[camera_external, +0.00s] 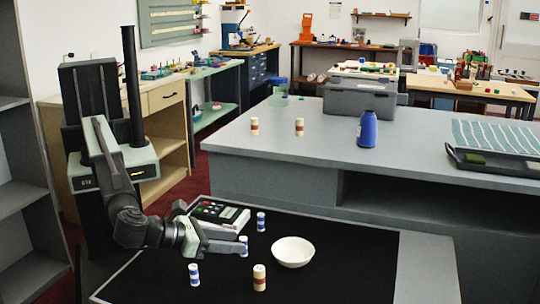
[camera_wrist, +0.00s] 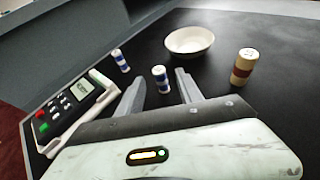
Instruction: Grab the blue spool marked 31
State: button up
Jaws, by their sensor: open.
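Three small white spools with blue bands stand upright on the black mat. One blue spool (camera_external: 243,246) is at my gripper's (camera_external: 239,242) fingertips; in the wrist view this spool (camera_wrist: 160,79) shows between the two open fingers (camera_wrist: 159,78), with a gap on each side. A second blue spool (camera_external: 261,222) stands farther back and shows left of the fingers in the wrist view (camera_wrist: 120,60). A third blue spool (camera_external: 194,274) is nearer the external camera and outside the wrist view. Their numbers are too small to read, so I cannot tell which is 31.
A brown-banded spool (camera_external: 259,278) and a white bowl (camera_external: 293,252) stand on the mat (camera_external: 345,262). A keypad device (camera_external: 213,212) lies behind my gripper. The right side of the mat is clear. A grey counter (camera_external: 420,150) with other spools and a blue bottle (camera_external: 367,130) is behind.

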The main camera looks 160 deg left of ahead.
jog(key=b+x, duration=0.1)
jog(key=x, duration=0.3)
jog(key=shift+d, duration=0.1)
grip_shut()
jog(key=shift+r, duration=0.15)
